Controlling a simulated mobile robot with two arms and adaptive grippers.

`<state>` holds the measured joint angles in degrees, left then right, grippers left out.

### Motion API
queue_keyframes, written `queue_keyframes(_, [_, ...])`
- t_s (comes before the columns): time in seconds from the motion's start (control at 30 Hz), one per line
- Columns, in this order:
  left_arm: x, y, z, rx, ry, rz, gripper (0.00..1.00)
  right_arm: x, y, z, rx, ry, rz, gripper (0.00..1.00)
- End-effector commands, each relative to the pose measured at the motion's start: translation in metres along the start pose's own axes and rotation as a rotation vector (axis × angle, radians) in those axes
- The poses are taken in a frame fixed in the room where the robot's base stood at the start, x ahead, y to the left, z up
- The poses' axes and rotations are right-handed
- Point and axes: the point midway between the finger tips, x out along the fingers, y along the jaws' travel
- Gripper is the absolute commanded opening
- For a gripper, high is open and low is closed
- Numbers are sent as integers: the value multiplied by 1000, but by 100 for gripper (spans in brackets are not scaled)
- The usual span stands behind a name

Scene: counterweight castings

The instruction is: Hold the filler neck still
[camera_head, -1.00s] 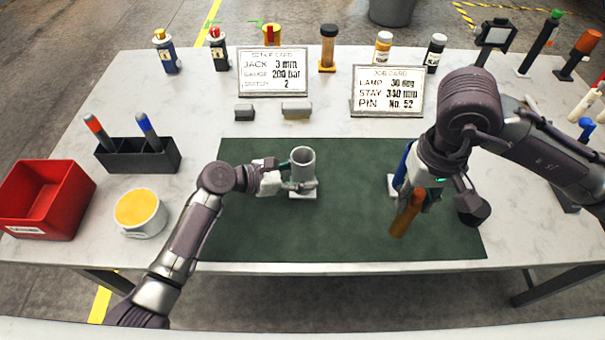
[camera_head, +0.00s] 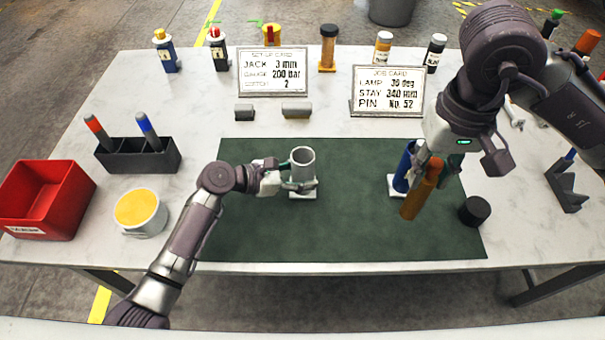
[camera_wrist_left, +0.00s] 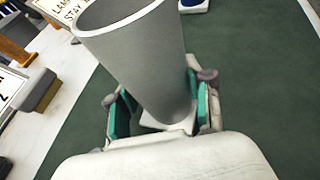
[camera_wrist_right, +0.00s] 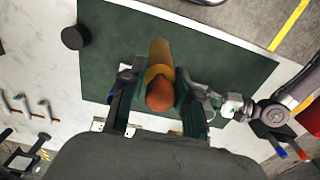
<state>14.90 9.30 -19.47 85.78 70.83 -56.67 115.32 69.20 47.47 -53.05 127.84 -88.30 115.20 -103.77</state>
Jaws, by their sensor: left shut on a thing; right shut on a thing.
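The grey filler neck (camera_head: 303,165), an open-topped tube, stands upright on a white base plate (camera_head: 303,194) on the green mat. My left gripper (camera_head: 296,185) is shut around its lower part. The left wrist view shows the tube (camera_wrist_left: 140,55) between the fingers. My right gripper (camera_head: 430,170) is shut on an amber cylinder (camera_head: 415,200), tilted in the head view. The right wrist view shows the cylinder's orange-red end (camera_wrist_right: 162,92) between the fingers. A blue cylinder (camera_head: 402,170) on a white base stands just left of it; whether they touch is unclear.
A black round puck (camera_head: 474,211) lies at the mat's right edge. A red bin (camera_head: 45,200), yellow-topped tub (camera_head: 140,212) and dark pen holder (camera_head: 137,155) stand at left. Two cards (camera_head: 272,72) and several bottles line the back. The mat's middle is clear.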

Motion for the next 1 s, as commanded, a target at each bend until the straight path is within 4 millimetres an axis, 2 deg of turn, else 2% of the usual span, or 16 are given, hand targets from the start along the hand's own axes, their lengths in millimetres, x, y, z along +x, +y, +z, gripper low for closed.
queue_keyframes(0.23, [0,0,1,1,-2,1,0,0,-5,-4,-1,0,-1,0])
queue_keyframes(1.0, [0,0,1,1,-2,1,0,0,-64,-53,-1,1,0,0])
